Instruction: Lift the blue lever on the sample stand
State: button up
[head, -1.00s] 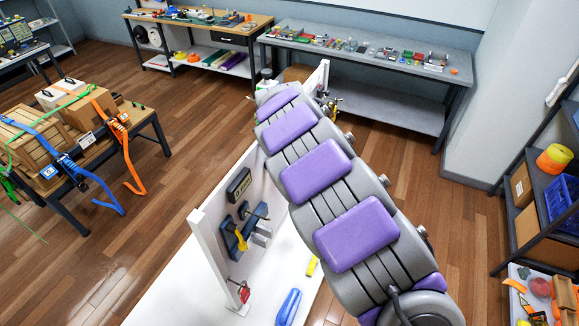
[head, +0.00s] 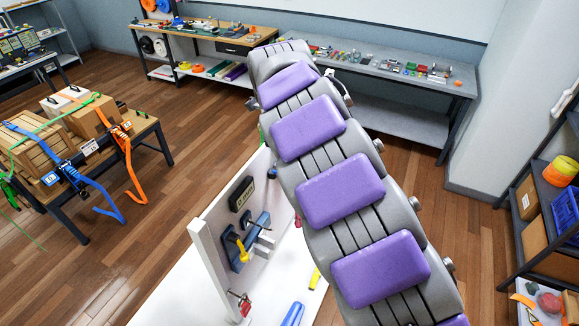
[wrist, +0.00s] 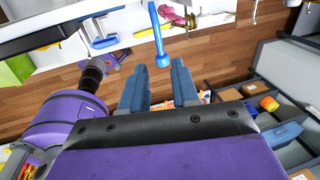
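In the wrist view, my gripper (wrist: 158,88) is open, with two blue-grey fingers apart and nothing visible between them. A blue lever (wrist: 158,35) with a round end shows just beyond the fingertips, its round end pointing toward the gap. It looks apart from the fingers. The sample stand's white upright panel (head: 218,240) and white base are in the head view, partly covered by my arm. My gripper is hidden behind the arm there. A blue elongated piece (head: 292,314) lies on the base; I cannot tell if it is the same lever.
The panel carries a black label block (head: 242,194), blue fittings (head: 232,248) and a yellow handle (head: 242,251). A red padlock (head: 243,304) hangs low. A table with strapped boxes (head: 32,157) is at left, shelves (head: 545,165) at right.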

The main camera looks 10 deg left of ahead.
jog(key=shift+s+a+r, duration=0.1)
jog(key=shift+s+r, duration=0.05)
jog(key=shift+r, duration=0.8)
jog(key=shift+s+a+r, duration=0.1)
jog(key=shift+r, duration=0.85)
jog(key=shift+s+a+r, duration=0.1)
jog(key=shift+s+r, duration=0.05)
jog(key=shift+r, duration=0.8)
jog(key=s+d+f+n+g+b, duration=0.1)
jog(key=s+d+f+n+b, duration=0.4)
jog(key=s+d, duration=0.4)
jog(key=s+d+f+n+g+b, duration=0.1)
jog(key=s+d+f+n+b, duration=0.2)
jog(key=s+d+f+b, duration=0.6)
jog(key=s+d+f+n+g+b, duration=0.1)
jog(key=s+d+f+n+b, duration=0.1)
jog(key=s+f+n+b, duration=0.2)
jog(key=s+d+f+n+y+b, duration=0.1)
jog(key=s+f+n+b, duration=0.3)
jog(key=s+f+n, duration=0.6)
jog(key=s+d+f, duration=0.1)
jog(key=s+f, duration=0.3)
jog(key=s, duration=0.4)
jog(key=shift+g+b, duration=0.35)
jog(key=shift+g, duration=0.05)
